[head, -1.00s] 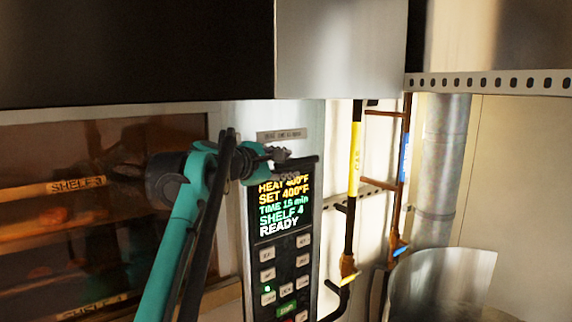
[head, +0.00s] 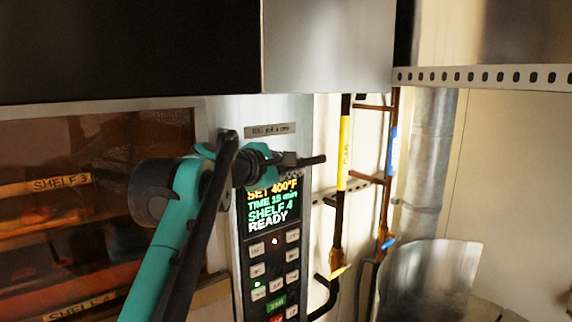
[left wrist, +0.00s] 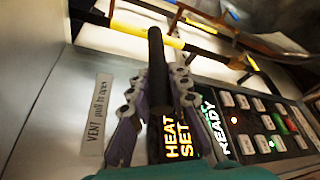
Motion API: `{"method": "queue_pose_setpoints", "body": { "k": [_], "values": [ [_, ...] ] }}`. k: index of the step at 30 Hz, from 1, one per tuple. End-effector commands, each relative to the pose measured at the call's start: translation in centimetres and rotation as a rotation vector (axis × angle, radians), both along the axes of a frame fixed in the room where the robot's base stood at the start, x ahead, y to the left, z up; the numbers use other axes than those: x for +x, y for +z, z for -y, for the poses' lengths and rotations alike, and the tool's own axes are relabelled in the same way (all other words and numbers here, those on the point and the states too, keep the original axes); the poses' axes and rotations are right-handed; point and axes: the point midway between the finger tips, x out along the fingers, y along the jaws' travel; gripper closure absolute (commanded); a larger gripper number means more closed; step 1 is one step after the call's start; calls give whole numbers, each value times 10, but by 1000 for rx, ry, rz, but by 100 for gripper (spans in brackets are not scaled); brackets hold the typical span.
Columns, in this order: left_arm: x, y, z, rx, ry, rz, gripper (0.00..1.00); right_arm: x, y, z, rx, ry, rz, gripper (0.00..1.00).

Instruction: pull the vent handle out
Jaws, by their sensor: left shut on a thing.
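The vent handle is a dark bar (head: 314,160) whose end sticks out to the right of my left gripper (head: 287,164), in front of the top of the control panel. The left wrist view shows the handle (left wrist: 156,55) running between the two fingers of my left gripper (left wrist: 158,98), which are shut on it. The vent label (head: 270,130) is on the metal face just above; it also shows in the left wrist view (left wrist: 96,115). The handle's mount is hidden. My right gripper is not in view.
The control panel (head: 270,245) with its lit display is right below the gripper. A glass oven door (head: 90,210) is at left. A yellow-marked pipe (head: 343,150) and an orange-brown one stand at right, near the handle's end. A metal hood overhangs above.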

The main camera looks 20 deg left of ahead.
Motion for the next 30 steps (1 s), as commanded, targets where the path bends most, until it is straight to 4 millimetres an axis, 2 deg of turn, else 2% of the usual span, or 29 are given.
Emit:
{"method": "queue_pose_setpoints", "body": {
  "k": [4, 5, 6, 7, 16, 19, 23, 30],
  "values": [
    [-1, -2, 1, 3, -5, -3, 100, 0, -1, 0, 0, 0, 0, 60],
    [-1, -2, 1, 3, -5, -3, 77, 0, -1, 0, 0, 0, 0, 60],
    [-1, -2, 1, 2, -6, -2, 66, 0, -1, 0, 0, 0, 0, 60],
    [-1, -2, 1, 3, -5, -3, 61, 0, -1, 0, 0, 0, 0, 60],
    [-1, -1, 0, 1, -3, -2, 61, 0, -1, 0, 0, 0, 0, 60],
    [-8, 1, -1, 1, -2, -2, 61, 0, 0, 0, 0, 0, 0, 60],
    [-28, 5, -6, 1, 2, -1, 61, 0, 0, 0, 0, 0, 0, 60],
    [-80, 16, -16, 2, 2, -2, 61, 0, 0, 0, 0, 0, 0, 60]
  ]
}}
